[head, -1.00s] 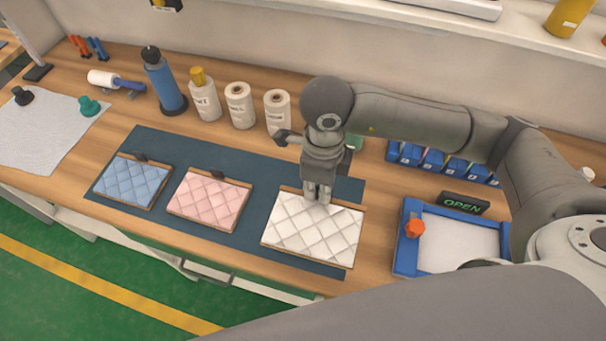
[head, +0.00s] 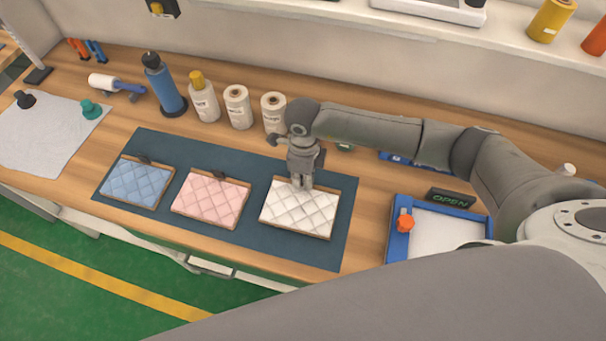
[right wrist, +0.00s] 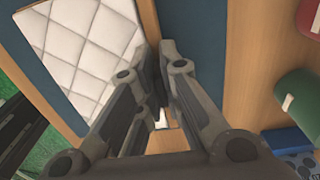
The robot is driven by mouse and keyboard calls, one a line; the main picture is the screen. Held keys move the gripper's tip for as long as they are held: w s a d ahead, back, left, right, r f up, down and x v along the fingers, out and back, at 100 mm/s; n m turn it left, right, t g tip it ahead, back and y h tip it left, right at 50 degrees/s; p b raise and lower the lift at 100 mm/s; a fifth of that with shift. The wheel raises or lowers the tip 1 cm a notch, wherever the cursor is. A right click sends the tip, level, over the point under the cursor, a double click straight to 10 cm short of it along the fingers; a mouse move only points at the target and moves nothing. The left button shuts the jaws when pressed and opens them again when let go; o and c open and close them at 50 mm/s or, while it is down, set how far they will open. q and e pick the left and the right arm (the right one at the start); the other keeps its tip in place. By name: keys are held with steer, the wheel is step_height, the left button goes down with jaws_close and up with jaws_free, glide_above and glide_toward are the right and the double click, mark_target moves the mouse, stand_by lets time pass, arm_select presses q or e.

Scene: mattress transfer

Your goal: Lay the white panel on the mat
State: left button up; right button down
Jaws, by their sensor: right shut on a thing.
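The white quilted panel (head: 300,208) is at the right end of the dark blue mat (head: 190,155), level-looking and over the mat. I cannot tell if all of its underside touches. A blue panel (head: 137,183) and a pink panel (head: 210,199) lie to its left on the mat. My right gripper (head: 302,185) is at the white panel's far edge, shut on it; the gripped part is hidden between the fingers. In the right wrist view, the fingers (right wrist: 163,95) are close together beside the white panel (right wrist: 85,50). My left gripper is not in view.
Spools (head: 238,107) and bottles (head: 165,85) stand behind the mat. A blue-framed tray (head: 397,240) with an orange knob and an OPEN sign (head: 451,198) are to the right. A grey sheet (head: 45,135) lies at the left. A narrow bare mat strip surrounds the white panel.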

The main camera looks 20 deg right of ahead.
steer(key=shift+f, duration=0.45)
steer(key=shift+f, duration=0.1)
steer(key=shift+f, duration=0.15)
steer(key=c, duration=1.6)
jaws_free()
